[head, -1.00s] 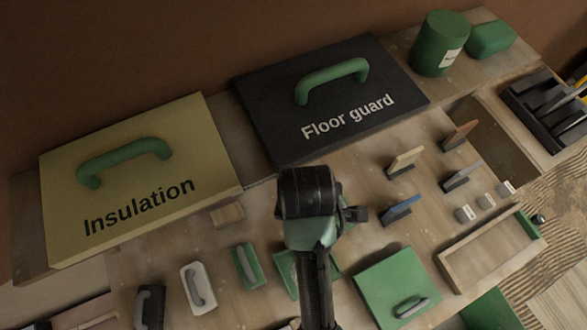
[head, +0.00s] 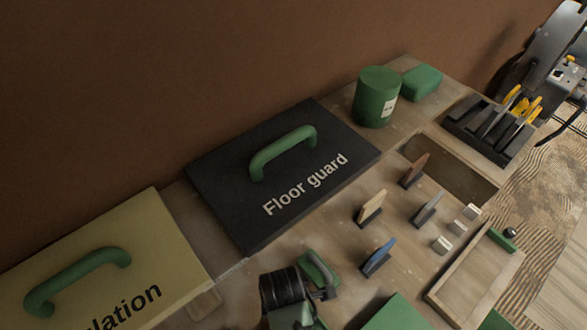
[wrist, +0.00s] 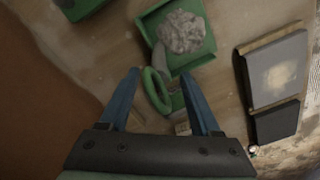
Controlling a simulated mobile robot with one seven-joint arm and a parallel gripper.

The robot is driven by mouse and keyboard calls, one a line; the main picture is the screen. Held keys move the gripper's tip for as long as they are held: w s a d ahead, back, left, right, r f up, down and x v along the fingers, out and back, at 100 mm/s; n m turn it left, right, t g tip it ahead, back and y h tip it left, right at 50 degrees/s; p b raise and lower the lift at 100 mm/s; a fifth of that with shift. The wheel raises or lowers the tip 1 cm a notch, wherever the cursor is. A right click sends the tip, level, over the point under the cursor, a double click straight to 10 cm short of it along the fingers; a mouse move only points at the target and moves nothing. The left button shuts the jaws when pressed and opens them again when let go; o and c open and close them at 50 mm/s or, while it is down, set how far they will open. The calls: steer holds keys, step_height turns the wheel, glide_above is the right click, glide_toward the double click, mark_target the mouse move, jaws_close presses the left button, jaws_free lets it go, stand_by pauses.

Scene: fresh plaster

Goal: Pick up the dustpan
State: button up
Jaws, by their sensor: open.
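In the wrist view, a green shallow pan (wrist: 150,22), which looks like the dustpan, holds a rough grey heap (wrist: 181,32). Below it a green loop-shaped handle (wrist: 153,92) lies between my finger tips. A grey piece sits between pan and loop; I cannot tell how they join. My gripper (wrist: 160,78) is open, its two blue fingers on either side of the loop, with nothing visibly clasped. In the head view my gripper (head: 328,291) is low over the bench, beside a green piece (head: 318,268); my arm hides much of this spot.
The black "Floor guard" box (head: 225,195) and yellow "Insulation" box (head: 160,235) stand behind. Small upright tools, such as a blue-topped one (head: 377,257), and a wooden tray (head: 440,300) are to the right. A green canister (head: 376,97) stands at the back.

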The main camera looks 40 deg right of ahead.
steer(key=shift+f, duration=1.5)
jaws_close()
